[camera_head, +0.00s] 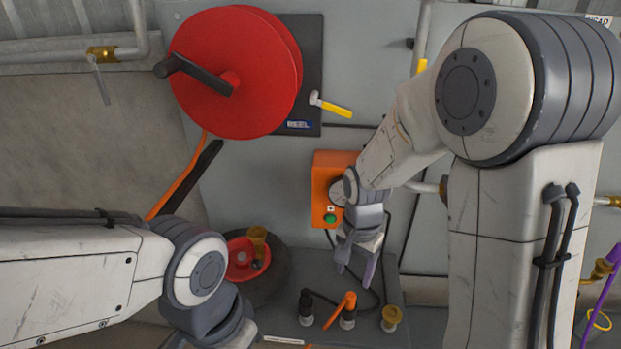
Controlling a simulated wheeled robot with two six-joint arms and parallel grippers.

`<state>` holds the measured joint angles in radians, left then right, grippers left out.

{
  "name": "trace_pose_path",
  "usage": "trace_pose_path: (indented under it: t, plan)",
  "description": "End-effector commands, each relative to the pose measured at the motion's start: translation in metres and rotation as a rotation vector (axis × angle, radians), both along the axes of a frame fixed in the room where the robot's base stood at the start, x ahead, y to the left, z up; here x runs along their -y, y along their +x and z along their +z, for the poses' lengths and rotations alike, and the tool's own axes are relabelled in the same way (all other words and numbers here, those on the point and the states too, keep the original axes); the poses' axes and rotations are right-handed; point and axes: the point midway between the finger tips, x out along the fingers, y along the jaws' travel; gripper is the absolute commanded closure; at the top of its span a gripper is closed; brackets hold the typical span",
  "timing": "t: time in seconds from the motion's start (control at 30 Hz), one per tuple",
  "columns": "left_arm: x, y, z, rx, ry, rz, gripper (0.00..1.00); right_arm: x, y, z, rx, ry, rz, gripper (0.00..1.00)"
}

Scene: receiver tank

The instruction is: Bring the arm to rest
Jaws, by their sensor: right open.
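My right arm (400,130) comes in from the right and reaches down in front of the orange box. My right gripper (356,262) hangs just below the orange box with its fingers pointing down. Its fingers are apart and nothing shows between them. My left arm (90,265) comes in from the left edge, and its wrist shows at the bottom left. The left gripper's fingers lie below the bottom edge of the view.
An orange box (323,180) with a green button (330,218) is on the grey panel. A red reel (235,70) is at upper left. Below stand an orange-handled valve (347,308), a black fitting (306,307) and a brass fitting (391,318). A red disc (243,262) lies near my left wrist.

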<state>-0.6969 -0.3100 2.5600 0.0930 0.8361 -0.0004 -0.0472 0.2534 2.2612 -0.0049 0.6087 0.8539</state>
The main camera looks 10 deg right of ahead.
Motion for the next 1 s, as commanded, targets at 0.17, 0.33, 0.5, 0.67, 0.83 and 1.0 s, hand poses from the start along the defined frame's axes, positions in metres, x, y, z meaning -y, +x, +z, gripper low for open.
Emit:
trace_pose_path:
  t: [0.17, 0.33, 0.5, 0.67, 0.83, 1.0]
  plan:
    - [0.0, 0.0, 0.0, 0.0, 0.0, 0.0, 1.0, -0.036, -0.023, 0.021, 0.012, 0.008, 0.24, 0.36]
    - [0.0, 0.0, 0.0, 0.0, 0.0, 0.0, 1.0, -0.095, -0.091, 0.054, 0.031, 0.03, 0.788, 0.36]
    - [0.0, 0.0, 0.0, 0.0, 0.0, 0.0, 1.0, -0.119, -0.155, 0.071, 0.044, 0.051, 1.243, 0.36]
    - [0.0, 0.0, 0.0, 0.0, 0.0, 0.0, 1.0, -0.123, -0.18, 0.075, 0.048, 0.062, 1.429, 0.36]
    - [0.0, 0.0, 0.0, 0.0, 0.0, 0.0, 1.0, -0.123, -0.181, 0.075, 0.047, 0.063, 1.444, 0.36]
    - [0.0, 0.0, 0.0, 0.0, 0.0, 0.0, 1.0, -0.123, -0.181, 0.075, 0.048, 0.063, 1.441, 0.36]
